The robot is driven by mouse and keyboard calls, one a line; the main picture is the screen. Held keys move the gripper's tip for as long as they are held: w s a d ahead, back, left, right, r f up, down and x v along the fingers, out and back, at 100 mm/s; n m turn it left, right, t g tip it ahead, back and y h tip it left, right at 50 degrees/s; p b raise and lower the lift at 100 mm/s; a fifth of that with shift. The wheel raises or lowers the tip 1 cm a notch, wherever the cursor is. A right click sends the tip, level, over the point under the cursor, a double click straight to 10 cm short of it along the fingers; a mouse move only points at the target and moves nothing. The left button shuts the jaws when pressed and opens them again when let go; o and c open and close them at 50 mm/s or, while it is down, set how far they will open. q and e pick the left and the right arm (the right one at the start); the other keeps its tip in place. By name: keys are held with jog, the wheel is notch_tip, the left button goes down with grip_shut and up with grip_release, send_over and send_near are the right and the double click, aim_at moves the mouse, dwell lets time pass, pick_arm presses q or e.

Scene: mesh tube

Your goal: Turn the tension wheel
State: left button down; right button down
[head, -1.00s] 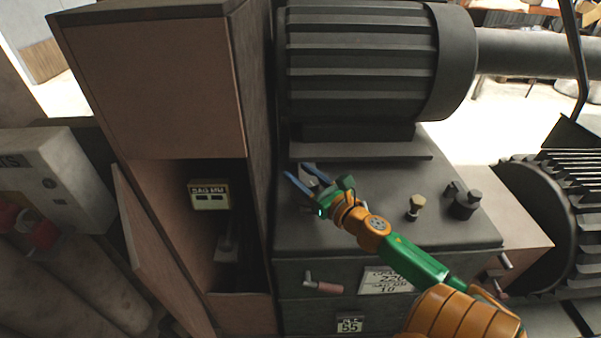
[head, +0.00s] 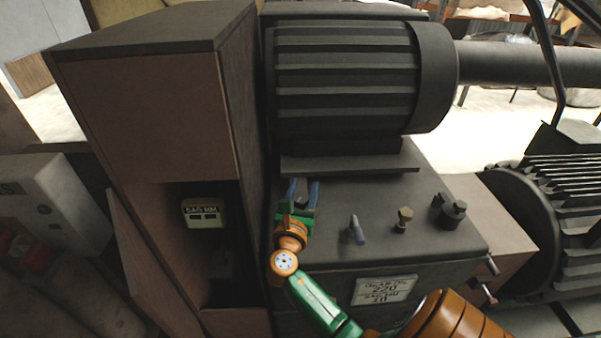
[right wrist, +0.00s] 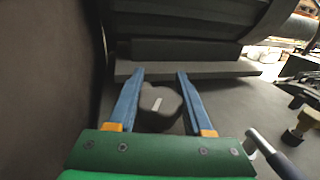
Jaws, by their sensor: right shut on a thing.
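The tension wheel appears to be a dark lobed knob (right wrist: 160,106) with a short pale mark on its top, on the machine's flat top, in the right wrist view. My right gripper (head: 302,190) has its blue fingers on either side of this knob, and the right wrist view shows the fingers (right wrist: 161,80) shut on it. In the head view the gripper hides most of the knob. The pale mark is tilted slightly from the finger direction. My left gripper is not in view.
A ribbed motor (head: 345,80) stands behind the gripper. A tall cabinet (head: 150,110) rises close on the left. A small lever (head: 357,230), a brass knob (head: 403,220) and a dark fitting (head: 449,211) stand to the right on the machine top.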

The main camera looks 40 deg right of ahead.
jog(key=shift+s+d+m+g+h+b, duration=0.1)
jog(key=shift+s+m+g+h+b, duration=0.1)
jog(key=shift+m+g+h, duration=0.4)
jog(key=shift+s+d+m+g+h+b, duration=0.1)
jog(key=shift+m+g+h+b, duration=0.1)
jog(key=shift+m+g, duration=0.7)
jog(key=shift+s+m+g+h+b, duration=0.1)
jog(key=shift+m+g+h+b, duration=0.2)
jog(key=shift+g, duration=0.8)
jog(key=shift+c, duration=1.5)
grip_release()
jog(key=shift+r, duration=0.1)
